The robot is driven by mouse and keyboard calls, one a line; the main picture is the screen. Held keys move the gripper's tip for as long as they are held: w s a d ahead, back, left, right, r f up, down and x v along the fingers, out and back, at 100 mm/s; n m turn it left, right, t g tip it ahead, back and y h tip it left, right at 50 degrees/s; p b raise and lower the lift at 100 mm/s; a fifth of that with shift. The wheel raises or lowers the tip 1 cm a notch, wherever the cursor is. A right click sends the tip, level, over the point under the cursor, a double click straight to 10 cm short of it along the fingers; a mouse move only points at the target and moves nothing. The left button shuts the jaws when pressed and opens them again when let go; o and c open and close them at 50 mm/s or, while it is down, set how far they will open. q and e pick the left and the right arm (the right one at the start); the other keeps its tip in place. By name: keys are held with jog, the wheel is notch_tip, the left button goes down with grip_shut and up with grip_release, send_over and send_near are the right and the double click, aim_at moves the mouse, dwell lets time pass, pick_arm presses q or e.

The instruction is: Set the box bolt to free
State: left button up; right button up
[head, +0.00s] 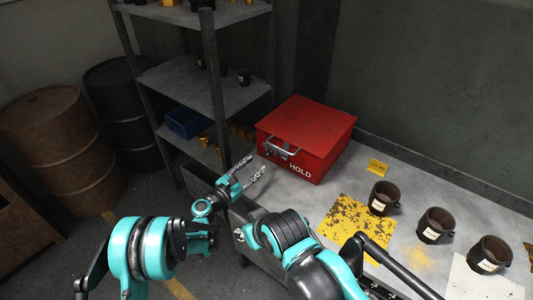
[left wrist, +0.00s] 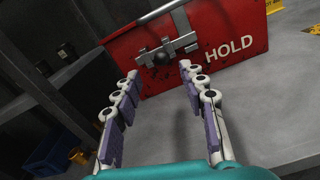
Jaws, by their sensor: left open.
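A red box (head: 310,135) stands on the grey bench and has the word HOLD on its front. Its grey metal bolt (head: 281,149) sits on the front face, left of the lettering. My left gripper (head: 258,167) is open and empty, in front of the box and just short of the bolt. In the left wrist view its two fingers (left wrist: 158,70) are apart, with the bolt beyond and between their tips. My right gripper does not show.
Several dark mugs (head: 436,225) stand on the bench at the right, near a worn yellow plate (head: 357,224) and a small yellow tag (head: 378,167).

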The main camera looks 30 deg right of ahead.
aim_at(266, 156)
pick_arm(q)
jog(key=shift+d+f, duration=0.2)
jog(key=shift+d, duration=0.2)
jog(key=b+x, duration=0.1)
jog(key=x, duration=0.6)
jog(key=shift+w+d+r, duration=0.1)
jog(key=shift+d, duration=0.1)
grip_shut()
